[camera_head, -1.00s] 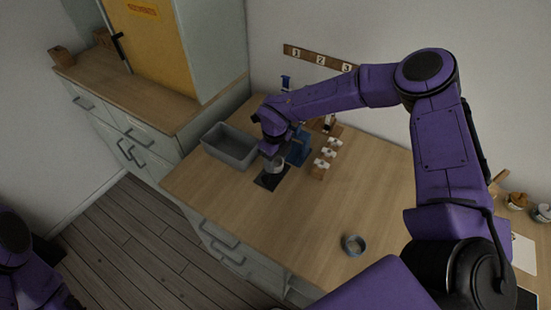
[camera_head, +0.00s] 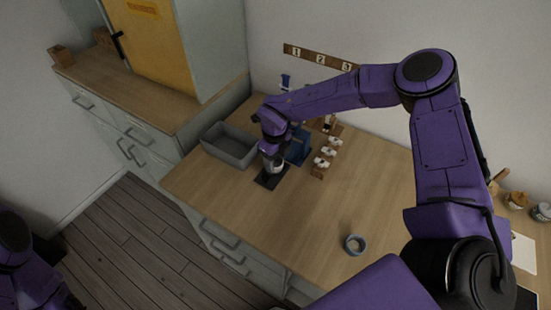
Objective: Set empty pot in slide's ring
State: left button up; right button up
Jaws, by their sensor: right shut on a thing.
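My right gripper (camera_head: 273,158) points down near the left front part of the worktop. It is shut on a small pale grey pot (camera_head: 274,166), mostly hidden by the fingers. The pot is over a flat black plate (camera_head: 268,181) beside a blue stand (camera_head: 299,148); I cannot tell whether pot and plate touch. I cannot make out a ring on the plate. A small round grey ring-shaped vessel (camera_head: 355,244) sits alone towards the front of the worktop. Part of my left arm shows at the lower left, but its gripper is not seen.
A grey bin (camera_head: 230,146) stands left of the gripper on the wooden worktop (camera_head: 310,215). A wooden rack with white-topped items (camera_head: 326,157) is just right. A numbered strip (camera_head: 320,58) is on the wall. The worktop's middle is clear.

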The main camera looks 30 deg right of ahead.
jog(key=shift+f, duration=0.25)
dwell(0.4)
jog(key=o, duration=1.1)
jog(key=shift+c, duration=0.2)
jog(key=shift+r, duration=0.1)
jog(key=shift+r+p, duration=1.95)
jog(key=shift+r, duration=0.55)
